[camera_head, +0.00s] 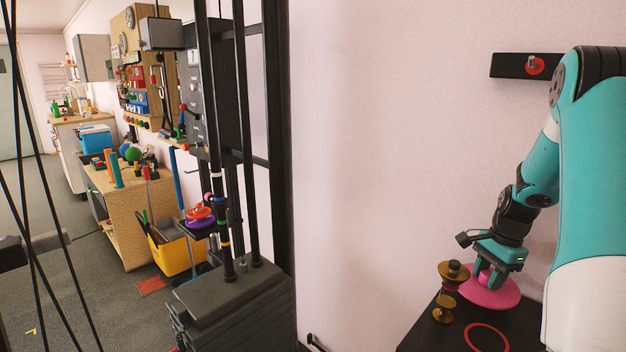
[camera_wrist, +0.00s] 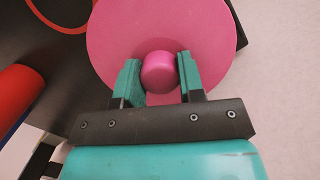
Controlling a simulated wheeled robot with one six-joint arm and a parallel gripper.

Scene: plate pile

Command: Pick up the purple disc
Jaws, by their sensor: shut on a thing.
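My gripper (camera_head: 488,277) is shut on the round knob of a pink disc (camera_head: 499,294) at the right of the head view. In the wrist view the pink disc (camera_wrist: 115,35) lies beyond my gripper (camera_wrist: 159,70), with the knob (camera_wrist: 158,73) between the two green fingers. The disc is over a black table (camera_head: 440,329); whether it touches the table cannot be told. A purple disc (camera_head: 197,223) with a red one (camera_head: 200,212) on top sits on a small dark stand at the left, far from my gripper.
A brass-coloured stacked piece (camera_head: 444,295) stands close to the left of the pink disc. A red ring (camera_head: 487,338) lies on the table in front. A pale wall (camera_head: 390,150) is behind. A black rack with weights (camera_head: 225,290) stands left of the table.

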